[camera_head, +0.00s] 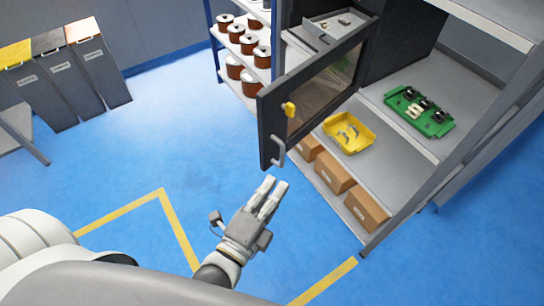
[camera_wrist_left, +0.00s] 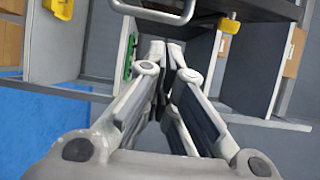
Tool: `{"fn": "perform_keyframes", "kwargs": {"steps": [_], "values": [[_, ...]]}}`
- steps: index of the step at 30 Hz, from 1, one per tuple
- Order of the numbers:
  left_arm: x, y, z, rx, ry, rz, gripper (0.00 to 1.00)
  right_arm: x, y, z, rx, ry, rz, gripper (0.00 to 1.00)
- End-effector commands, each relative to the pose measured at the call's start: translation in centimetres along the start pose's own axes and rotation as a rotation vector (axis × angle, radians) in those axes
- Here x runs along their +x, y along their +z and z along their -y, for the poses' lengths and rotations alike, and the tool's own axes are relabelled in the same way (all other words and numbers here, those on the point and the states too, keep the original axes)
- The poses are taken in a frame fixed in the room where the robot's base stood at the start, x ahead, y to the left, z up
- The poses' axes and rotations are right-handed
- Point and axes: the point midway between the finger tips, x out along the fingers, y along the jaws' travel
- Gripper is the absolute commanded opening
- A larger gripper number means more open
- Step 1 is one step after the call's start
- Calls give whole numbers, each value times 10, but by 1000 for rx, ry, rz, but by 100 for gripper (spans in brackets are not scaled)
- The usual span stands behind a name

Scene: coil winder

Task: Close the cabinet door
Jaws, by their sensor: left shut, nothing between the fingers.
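The cabinet door (camera_head: 318,92) is a dark-framed panel with a window, standing open and swung out from the shelving. It has a yellow latch or knob (camera_head: 289,109) and a grey handle (camera_head: 278,151) near its lower free corner. My left gripper (camera_head: 271,186) is shut and empty, just below and in front of the handle, seemingly apart from it. In the left wrist view the gripper fingers (camera_wrist_left: 172,45) meet at the tips, with a grey handle (camera_wrist_left: 160,12) beyond them at the top. The right gripper is not in view.
The cabinet's shelves hold a yellow tray (camera_head: 349,132), a green board (camera_head: 419,111) and cardboard boxes (camera_head: 336,175). A rack of copper spools (camera_head: 240,45) stands behind the door. Grey bins (camera_head: 60,75) stand at the left. The blue floor (camera_head: 160,140) between is clear.

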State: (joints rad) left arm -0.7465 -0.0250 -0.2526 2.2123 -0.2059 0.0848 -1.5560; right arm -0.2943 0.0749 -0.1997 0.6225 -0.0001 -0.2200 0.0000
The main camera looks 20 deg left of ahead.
Motion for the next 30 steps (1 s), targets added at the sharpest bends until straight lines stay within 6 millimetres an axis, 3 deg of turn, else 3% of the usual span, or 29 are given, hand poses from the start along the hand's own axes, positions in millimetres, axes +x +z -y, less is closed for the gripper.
{"fn": "perform_keyframes", "kwargs": {"steps": [11,15,19,30], "values": [[62,0,3,-1,-2,0,0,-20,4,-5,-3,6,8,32],[64,23,2,3,2,-2,0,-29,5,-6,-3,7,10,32],[67,34,1,1,1,-2,0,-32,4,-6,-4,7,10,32],[68,39,0,-2,0,-1,0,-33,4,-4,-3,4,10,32]]}}
